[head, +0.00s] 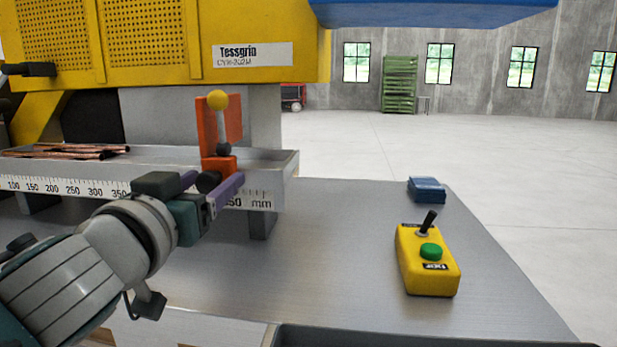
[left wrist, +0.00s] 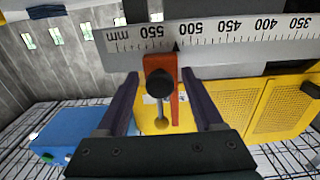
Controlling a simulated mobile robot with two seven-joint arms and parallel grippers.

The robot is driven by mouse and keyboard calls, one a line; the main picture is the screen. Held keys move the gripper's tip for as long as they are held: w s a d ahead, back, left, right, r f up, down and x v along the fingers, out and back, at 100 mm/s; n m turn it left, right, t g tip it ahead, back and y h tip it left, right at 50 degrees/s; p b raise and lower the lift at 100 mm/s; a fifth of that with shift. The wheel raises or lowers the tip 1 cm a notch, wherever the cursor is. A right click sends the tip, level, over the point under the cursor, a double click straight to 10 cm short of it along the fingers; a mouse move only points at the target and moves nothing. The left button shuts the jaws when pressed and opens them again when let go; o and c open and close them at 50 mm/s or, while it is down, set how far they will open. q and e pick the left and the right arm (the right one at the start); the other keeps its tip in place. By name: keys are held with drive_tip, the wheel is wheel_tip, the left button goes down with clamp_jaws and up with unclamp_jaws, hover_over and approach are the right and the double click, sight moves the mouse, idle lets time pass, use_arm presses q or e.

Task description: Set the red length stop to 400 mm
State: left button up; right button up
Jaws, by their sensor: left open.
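The red length stop (head: 218,165) stands on the rail with the mm scale (head: 262,199), near its right end. It carries a red plate, a yellow-ball lever (head: 217,100) and a black knob (head: 208,182). In the left wrist view the scale (left wrist: 225,35) appears upside down. The stop's black pointer (left wrist: 177,46) sits between 500 and 550, nearer 500. My left gripper (head: 212,190) is open at the front of the stop. In the left wrist view its two fingers (left wrist: 163,88) stand either side of the knob (left wrist: 159,82), with gaps visible. My right gripper is not in view.
Copper tubes (head: 80,151) lie on the rail's left part. A yellow control box (head: 428,260) with a green button and black lever stands on the bench (head: 330,270). A blue item (head: 427,190) lies behind it. The yellow machine (head: 150,40) overhangs the rail.

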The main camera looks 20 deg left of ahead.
use_arm(q)
clamp_jaws()
idle(0.4)
idle(0.4)
